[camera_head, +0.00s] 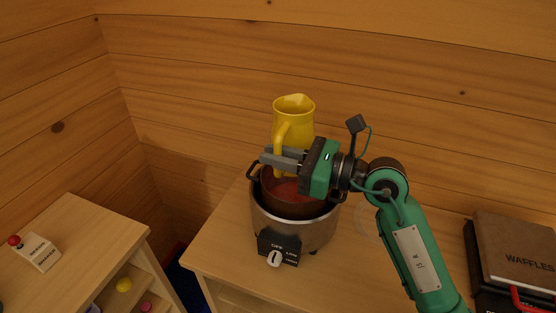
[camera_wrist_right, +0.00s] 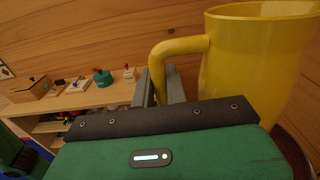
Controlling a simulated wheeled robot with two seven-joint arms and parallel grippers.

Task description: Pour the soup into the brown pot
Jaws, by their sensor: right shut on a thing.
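The yellow jug (camera_head: 297,117) is held nearly upright above the brown pot (camera_head: 270,198). My right gripper (camera_head: 279,160) is shut on the jug's handle; in the right wrist view the grey fingers (camera_wrist_right: 161,88) lie on either side of the yellow handle (camera_wrist_right: 181,48). The brown pot sits inside a metal cooker (camera_head: 305,232) with a dial at its front. Red soup (camera_head: 285,190) shows inside the pot, partly hidden by my gripper. I cannot see the jug's bottom inside. My left gripper is not in view.
The cooker stands on a wooden cabinet (camera_head: 222,250) against the log wall. A waffle maker box (camera_head: 515,250) is at the right. Another wooden shelf unit (camera_head: 85,235) at the left bears a small box with a red knob (camera_head: 35,252). A gap separates the two units.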

